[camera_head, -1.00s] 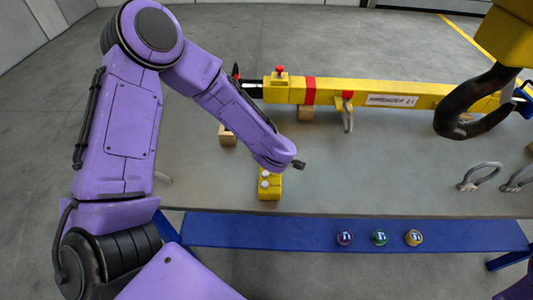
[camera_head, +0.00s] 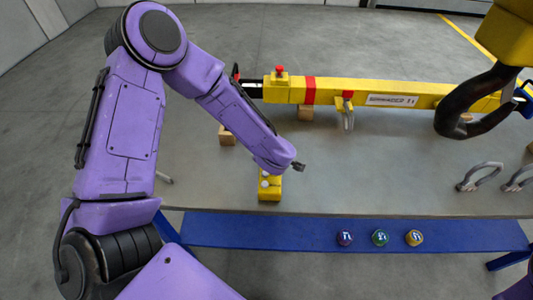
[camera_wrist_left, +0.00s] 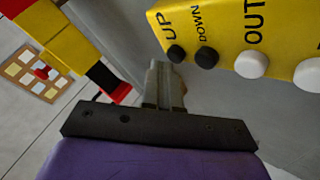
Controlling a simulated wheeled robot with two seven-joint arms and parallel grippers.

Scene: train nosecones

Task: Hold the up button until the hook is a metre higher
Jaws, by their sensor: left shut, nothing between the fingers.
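The yellow control pendant (camera_head: 269,190) lies on the grey table, partly hidden by my left forearm in the head view. In the left wrist view the pendant (camera_wrist_left: 225,30) shows a black up button (camera_wrist_left: 176,53), a black down button (camera_wrist_left: 207,57) and white buttons, one marked OUT. My left gripper (camera_head: 300,166) is shut and empty beside the pendant. Its fingertips (camera_wrist_left: 160,66) appear just left of the up button; I cannot tell whether they touch it. The black hook (camera_head: 475,115) hangs from a yellow block at the right of the head view. My right gripper is not visible.
A yellow beam (camera_head: 380,93) with a red button rests on wooden blocks (camera_head: 227,137) behind the pendant. Grey shackles (camera_head: 480,176) lie at the right. Three coloured round pieces (camera_head: 380,237) sit on the blue front rail (camera_head: 280,232). The table's middle is clear.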

